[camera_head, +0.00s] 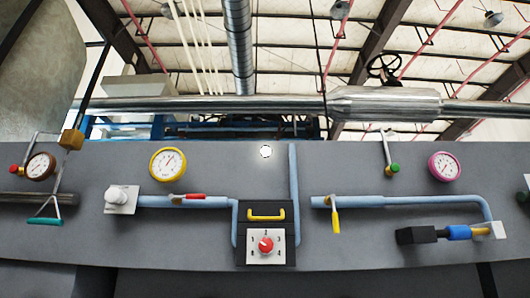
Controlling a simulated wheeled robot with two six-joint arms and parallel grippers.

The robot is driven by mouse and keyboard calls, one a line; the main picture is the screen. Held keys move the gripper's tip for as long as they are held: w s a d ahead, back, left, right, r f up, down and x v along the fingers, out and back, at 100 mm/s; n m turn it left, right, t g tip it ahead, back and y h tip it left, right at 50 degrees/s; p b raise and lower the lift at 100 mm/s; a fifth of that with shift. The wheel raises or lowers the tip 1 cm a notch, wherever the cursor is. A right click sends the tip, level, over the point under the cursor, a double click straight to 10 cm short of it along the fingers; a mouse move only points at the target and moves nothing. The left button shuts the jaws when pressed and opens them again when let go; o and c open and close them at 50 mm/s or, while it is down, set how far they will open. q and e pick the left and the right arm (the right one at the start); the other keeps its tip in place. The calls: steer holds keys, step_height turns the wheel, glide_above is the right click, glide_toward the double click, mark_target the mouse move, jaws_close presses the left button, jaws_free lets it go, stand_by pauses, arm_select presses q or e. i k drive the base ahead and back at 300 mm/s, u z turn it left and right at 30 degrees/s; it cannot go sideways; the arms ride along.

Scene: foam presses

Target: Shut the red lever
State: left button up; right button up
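The red lever (190,197) sits on a light blue horizontal pipe (160,202) on the left half of the grey panel, under the yellow-rimmed gauge. Its red handle points right and lies about along the pipe, not across it. Nothing touches it. Neither of my grippers shows in the head view.
A yellow lever (336,220) hangs down across the right pipe. Between the pipes is a black box (256,222) with a yellow handle and red knob (266,244). A yellow-rimmed gauge (168,164) is above the red lever. A teal T-handle (45,221) hangs at left.

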mark_target(189, 197)
steer(key=z, duration=0.95)
steer(key=i, duration=0.4)
steer(key=u, duration=1)
